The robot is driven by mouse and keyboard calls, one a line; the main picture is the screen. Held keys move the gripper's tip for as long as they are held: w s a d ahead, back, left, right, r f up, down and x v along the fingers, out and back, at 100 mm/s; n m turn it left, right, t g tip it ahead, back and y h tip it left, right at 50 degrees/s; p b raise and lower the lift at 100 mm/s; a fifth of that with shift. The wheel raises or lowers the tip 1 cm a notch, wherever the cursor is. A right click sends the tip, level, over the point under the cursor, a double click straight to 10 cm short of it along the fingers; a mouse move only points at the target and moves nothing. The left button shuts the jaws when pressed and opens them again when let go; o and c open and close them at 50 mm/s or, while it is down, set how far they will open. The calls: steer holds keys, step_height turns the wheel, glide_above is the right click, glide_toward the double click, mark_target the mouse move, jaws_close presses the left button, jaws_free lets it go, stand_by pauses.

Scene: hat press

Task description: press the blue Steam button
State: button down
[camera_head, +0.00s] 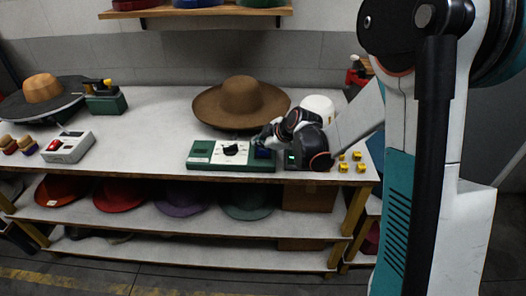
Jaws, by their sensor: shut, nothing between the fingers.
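A green control panel (203,167) lies near the front edge of the table, with a white plate and a black knob (231,150) in its middle. A dark blue patch (264,154) at the panel's right end looks like the blue Steam button; its lettering is too small to read. My gripper (262,142) is shut and empty, its fingers just above and behind this blue patch. I cannot tell whether the fingertips touch it. My dark wrist stretches to the right of the panel and hides part of that end.
A brown wide-brimmed hat (240,100) stands behind the panel. A grey box with a red button (66,147) and a hat on a black base (42,91) are at left. Several yellow blocks (343,168) sit right of my wrist. Table (145,125) between is clear.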

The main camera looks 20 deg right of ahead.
mark_target(261, 151)
steer(key=shift+f+b, duration=0.45)
steer(key=shift+f, duration=0.1)
stand_by(0.8)
steer(key=shift+r, duration=0.1)
steer(key=shift+r+p, duration=0.65)
steer(key=shift+r, duration=0.2)
steer(key=shift+r, duration=0.1)
steer(key=shift+r+p, duration=1.7)
steer(key=shift+r, duration=0.75)
